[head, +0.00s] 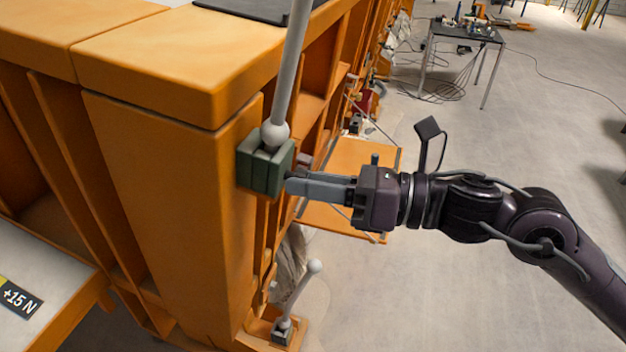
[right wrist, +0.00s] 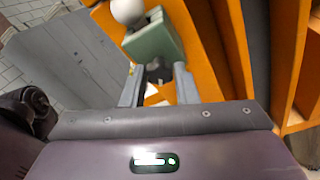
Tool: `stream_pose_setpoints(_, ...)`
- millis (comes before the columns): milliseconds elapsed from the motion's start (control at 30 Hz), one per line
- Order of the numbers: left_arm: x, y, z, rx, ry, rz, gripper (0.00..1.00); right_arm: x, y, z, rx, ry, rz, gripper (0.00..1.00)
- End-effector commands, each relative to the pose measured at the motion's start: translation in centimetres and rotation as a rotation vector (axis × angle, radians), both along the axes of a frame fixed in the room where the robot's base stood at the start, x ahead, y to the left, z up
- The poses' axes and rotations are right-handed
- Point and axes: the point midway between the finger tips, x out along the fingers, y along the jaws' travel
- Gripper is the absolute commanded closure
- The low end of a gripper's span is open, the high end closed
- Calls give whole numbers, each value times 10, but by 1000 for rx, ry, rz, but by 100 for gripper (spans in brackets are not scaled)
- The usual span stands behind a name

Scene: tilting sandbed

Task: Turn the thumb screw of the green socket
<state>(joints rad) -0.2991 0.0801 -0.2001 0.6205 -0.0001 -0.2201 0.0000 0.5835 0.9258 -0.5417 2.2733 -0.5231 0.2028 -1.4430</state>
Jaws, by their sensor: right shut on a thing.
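The green socket (head: 265,167) is fixed to the corner of the orange frame in the head view, with a grey rod ending in a white ball (head: 274,134) on its top. It also shows at the top of the right wrist view (right wrist: 155,42). Its dark thumb screw (right wrist: 158,73) sticks out of the face towards my right gripper. My right gripper (head: 290,185) reaches in from the right, and its two grey fingers stand on either side of the screw, shut on it. The fingers hide most of the screw in the head view. My left gripper is not in view.
The orange frame (head: 165,190) fills the left, with open bays beside the socket. A second rod with a white ball (head: 314,266) stands in a lower socket below. An orange panel (head: 352,165) lies behind my fingers. The grey floor (head: 480,150) at right is mostly open.

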Motion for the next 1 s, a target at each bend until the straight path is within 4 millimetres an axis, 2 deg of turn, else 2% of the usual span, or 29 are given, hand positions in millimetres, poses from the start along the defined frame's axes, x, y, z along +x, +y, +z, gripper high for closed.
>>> stream_pose_setpoints(267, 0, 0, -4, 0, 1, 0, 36, 0, 0, -1, 8, 27, 5, 96)
stream_pose_setpoints(467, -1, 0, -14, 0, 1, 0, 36, 0, 0, -2, 39, 116, 21, 96)
stream_pose_setpoints(1000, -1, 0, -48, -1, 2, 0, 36, 0, 0, -3, 188, 573, 107, 96)
